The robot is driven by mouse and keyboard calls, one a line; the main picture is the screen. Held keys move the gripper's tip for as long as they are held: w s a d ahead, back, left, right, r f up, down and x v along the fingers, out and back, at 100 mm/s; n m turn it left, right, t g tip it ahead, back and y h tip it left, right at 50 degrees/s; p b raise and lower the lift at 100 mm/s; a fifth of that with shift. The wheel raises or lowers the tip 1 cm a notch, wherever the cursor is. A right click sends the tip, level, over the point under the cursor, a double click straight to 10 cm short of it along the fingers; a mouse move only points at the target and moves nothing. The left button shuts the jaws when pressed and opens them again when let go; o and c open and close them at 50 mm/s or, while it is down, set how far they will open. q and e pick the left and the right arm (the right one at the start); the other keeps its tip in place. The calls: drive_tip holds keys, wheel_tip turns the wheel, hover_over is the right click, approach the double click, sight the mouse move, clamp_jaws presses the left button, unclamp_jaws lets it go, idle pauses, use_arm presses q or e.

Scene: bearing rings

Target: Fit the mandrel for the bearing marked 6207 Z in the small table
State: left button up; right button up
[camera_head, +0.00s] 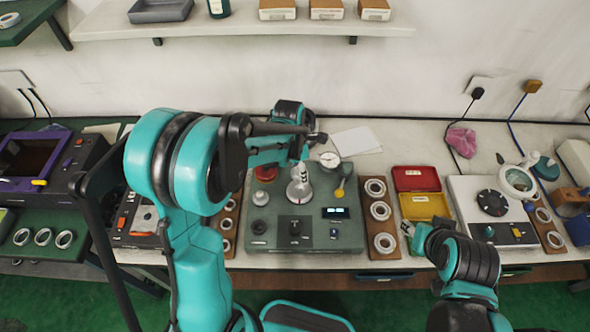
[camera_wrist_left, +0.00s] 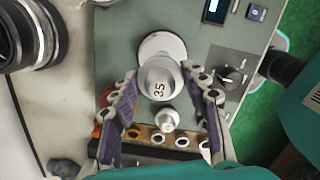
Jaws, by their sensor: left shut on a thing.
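A pale metal mandrel marked 35 (camera_wrist_left: 158,82) stands between the fingers of my left gripper (camera_wrist_left: 163,100), which is shut on it. In the head view the mandrel (camera_head: 299,186) is upright over the grey-green tester (camera_head: 275,215), below my left gripper (camera_head: 300,150). A round pale seat (camera_wrist_left: 162,46) shows at the mandrel's far end in the wrist view; I cannot tell whether the mandrel is fully seated. Rings lie on a wooden board (camera_head: 391,225) right of the tester; their markings are unreadable. My right gripper (camera_head: 408,229) is near the yellow tray; its jaws are unclear.
A dial gauge (camera_head: 330,159) and a yellow-tipped part (camera_head: 339,193) stand close to the mandrel. A red bin (camera_head: 416,178) and yellow bin (camera_head: 424,206) sit to the right, beside a white device (camera_head: 475,205). White paper (camera_head: 355,141) lies behind the tester.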

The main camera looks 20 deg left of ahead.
use_arm(q)
drive_tip(key=shift+d+f+b, duration=0.25)
drive_tip(key=shift+f+b, duration=0.1)
drive_tip(key=shift+f, duration=0.25)
drive_tip(key=shift+f+b, duration=1.6)
drive_tip(key=shift+f, duration=0.65)
drive_tip(key=shift+f+b, duration=0.25)
drive_tip(key=shift+b, duration=0.25)
drive_tip(key=shift+f, duration=0.1)
drive_tip(key=shift+f+b, duration=0.65)
drive_tip(key=shift+f+b, duration=0.15)
drive_tip(key=shift+b, duration=0.15)
drive_tip(key=o, duration=1.5)
drive_tip(key=shift+s, duration=0.1)
drive_tip(key=shift+o, duration=0.2)
